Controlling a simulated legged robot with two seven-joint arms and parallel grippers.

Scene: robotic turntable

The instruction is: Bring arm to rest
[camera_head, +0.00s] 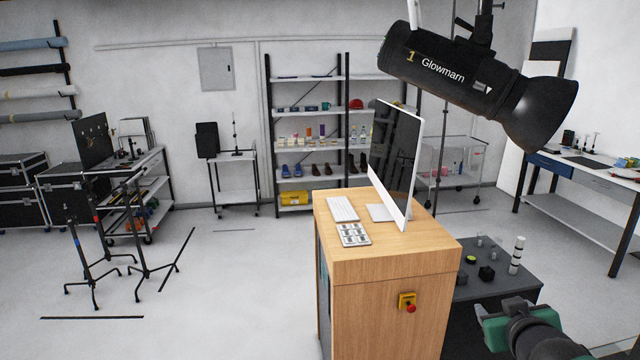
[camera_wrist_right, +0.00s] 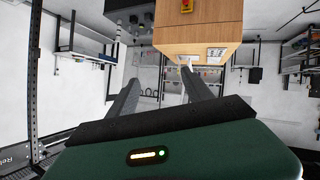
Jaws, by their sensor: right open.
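My right gripper (camera_head: 492,318) comes in at the bottom right of the head view, a green and black body beside the dark low table. In the right wrist view its two dark fingers (camera_wrist_right: 160,86) stand apart, with nothing seen between them. The wrist view is upside down, with the wooden cabinet (camera_wrist_right: 200,25) at its top. My left gripper does not show in either view.
The wooden cabinet (camera_head: 395,300) carries a monitor, a keyboard and a button pad. The dark low table (camera_head: 500,290) holds small items and a striped cylinder (camera_head: 517,254). A large black studio lamp (camera_head: 470,80) hangs overhead. Open floor (camera_head: 240,290) lies left.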

